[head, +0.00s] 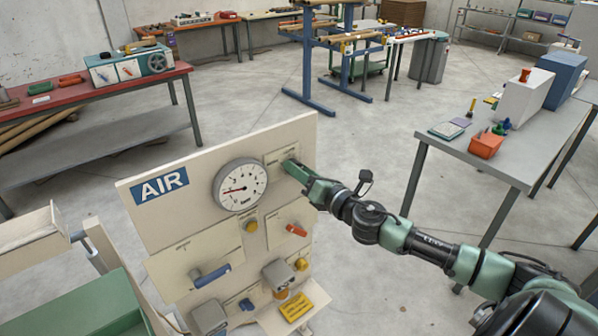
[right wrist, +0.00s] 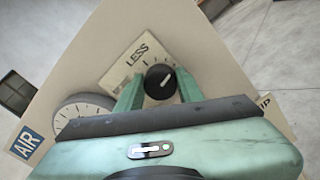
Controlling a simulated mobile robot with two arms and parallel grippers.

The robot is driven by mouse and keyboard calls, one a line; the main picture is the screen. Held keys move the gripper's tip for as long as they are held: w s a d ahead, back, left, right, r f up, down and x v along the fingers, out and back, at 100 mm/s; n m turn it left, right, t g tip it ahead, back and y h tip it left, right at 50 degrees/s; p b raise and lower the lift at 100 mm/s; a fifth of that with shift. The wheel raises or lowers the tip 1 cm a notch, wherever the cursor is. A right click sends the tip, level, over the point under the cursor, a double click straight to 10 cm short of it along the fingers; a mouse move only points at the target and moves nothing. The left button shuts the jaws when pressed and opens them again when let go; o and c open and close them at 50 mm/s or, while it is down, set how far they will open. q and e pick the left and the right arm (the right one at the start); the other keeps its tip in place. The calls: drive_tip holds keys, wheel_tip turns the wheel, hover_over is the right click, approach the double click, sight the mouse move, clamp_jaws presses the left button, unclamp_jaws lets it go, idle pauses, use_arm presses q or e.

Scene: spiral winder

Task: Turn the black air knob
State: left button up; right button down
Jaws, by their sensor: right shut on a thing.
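The black air knob (right wrist: 160,82) sits on a pale label plate with the word LESS and tick marks, in the right wrist view. A white pointer line shows on its face, slanting to the upper right in that view. My right gripper (head: 291,166) reaches the upper right of the beige AIR panel (head: 160,228). Its green fingers (right wrist: 159,90) stand on both sides of the knob and are shut on it. In the head view the gripper hides the knob. The round gauge (head: 239,185) is just left of the gripper, its red needle pointing left. My left gripper is not in view.
Lower on the panel are a blue-handled valve (head: 212,275), a red lever (head: 296,230), a yellow knob (head: 251,226) and a yellow tag (head: 296,307). A green bin (head: 85,308) is at lower left. A grey table (head: 530,145) stands at right. The floor between is clear.

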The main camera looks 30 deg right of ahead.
drive_tip(key=shift+d+f+m+p, duration=0.1)
drive_tip(key=shift+m+p, duration=0.7)
drive_tip(key=shift+m, duration=2.7)
drive_tip(key=shift+f+m+p, duration=0.1)
drive_tip(key=shift+m+p, duration=0.65)
drive_tip(key=shift+m, duration=2.75)
drive_tip(key=c, duration=0.9)
unclamp_jaws()
